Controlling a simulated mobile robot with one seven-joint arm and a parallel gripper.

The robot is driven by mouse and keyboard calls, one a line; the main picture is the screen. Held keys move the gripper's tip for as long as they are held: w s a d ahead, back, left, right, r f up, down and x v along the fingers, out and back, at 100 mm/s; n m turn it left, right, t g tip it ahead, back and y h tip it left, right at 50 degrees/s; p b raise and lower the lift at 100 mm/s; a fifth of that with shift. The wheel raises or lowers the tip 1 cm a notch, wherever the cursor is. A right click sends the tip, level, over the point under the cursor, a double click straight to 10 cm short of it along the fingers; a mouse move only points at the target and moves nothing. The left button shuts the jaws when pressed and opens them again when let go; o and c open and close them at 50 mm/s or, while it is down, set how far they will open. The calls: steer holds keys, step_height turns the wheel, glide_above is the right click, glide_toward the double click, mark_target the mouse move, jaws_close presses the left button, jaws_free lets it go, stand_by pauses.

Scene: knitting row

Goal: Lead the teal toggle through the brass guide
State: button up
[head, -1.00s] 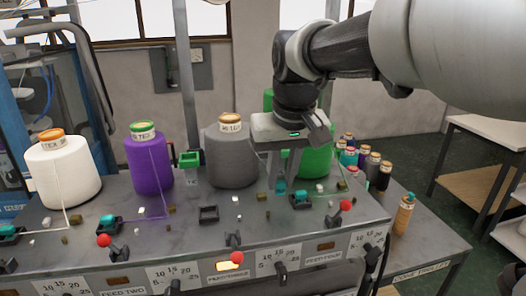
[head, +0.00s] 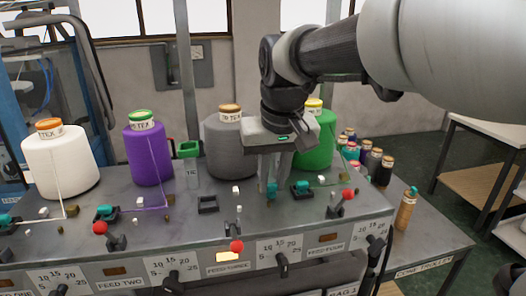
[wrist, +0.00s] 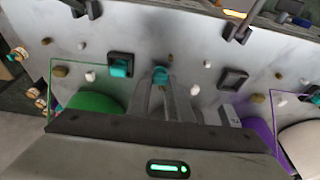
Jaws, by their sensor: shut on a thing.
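My gripper (head: 270,188) is shut on a teal toggle (wrist: 160,75), low over the grey machine top in front of the green and grey cones. In the wrist view the toggle shows between the fingertips (wrist: 161,82). Small brass-coloured blocks stand on the top, one (wrist: 169,58) close by the held toggle and another (wrist: 258,98) beyond the empty dark holder (wrist: 232,79). Which block is the guide, I cannot tell. The toggle appears beside the nearest one, not in it. Any thread on the held toggle is too thin to see.
Another teal toggle (head: 302,187) sits in a dark holder right of my gripper. White pegs (head: 237,189) and red-knobbed levers (head: 236,246) stand on the top. The grey cone (head: 225,150) and green cone (head: 318,145) stand behind.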

steer(key=shift+s+a, duration=0.2)
steer(key=shift+a, duration=0.7)
steer(key=shift+s+a, duration=0.15)
steer(key=shift+a, duration=0.75)
